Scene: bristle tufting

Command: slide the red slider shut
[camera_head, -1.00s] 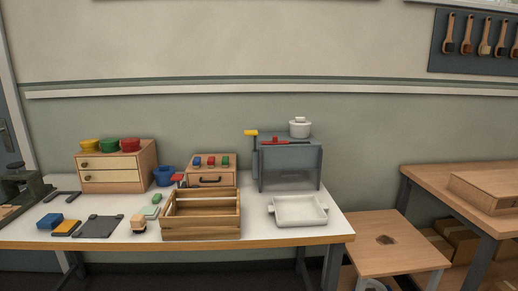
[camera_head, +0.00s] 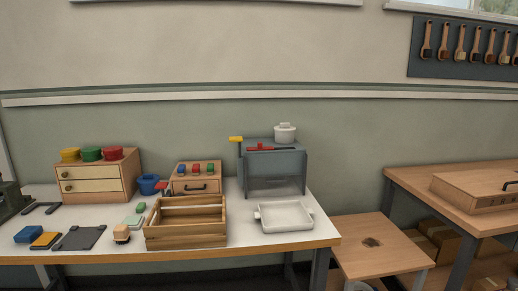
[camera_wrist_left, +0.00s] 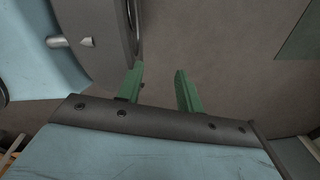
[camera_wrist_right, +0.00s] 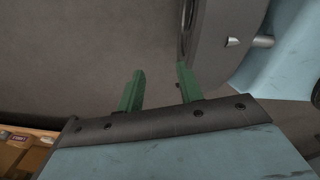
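Red appears on several small things on the table. A small red piece (camera_head: 196,169) sits between a blue and a green one on top of a small wooden box with a dark handle (camera_head: 196,188). A red bar (camera_head: 262,148) lies on top of a grey box (camera_head: 275,172). I cannot tell which is the slider, or how far it is from shut. My left gripper (camera_wrist_left: 158,80) is open and empty in the left wrist view. My right gripper (camera_wrist_right: 160,77) is open and empty in the right wrist view. Neither gripper shows in the head view, and both are away from these things.
A slatted wooden crate (camera_head: 186,236) and a white tray (camera_head: 286,218) stand at the table's front. A drawer box (camera_head: 97,182) with coloured lids stands at the left. A lower wooden stand (camera_head: 381,250) and another wooden table (camera_head: 440,179) are at the right.

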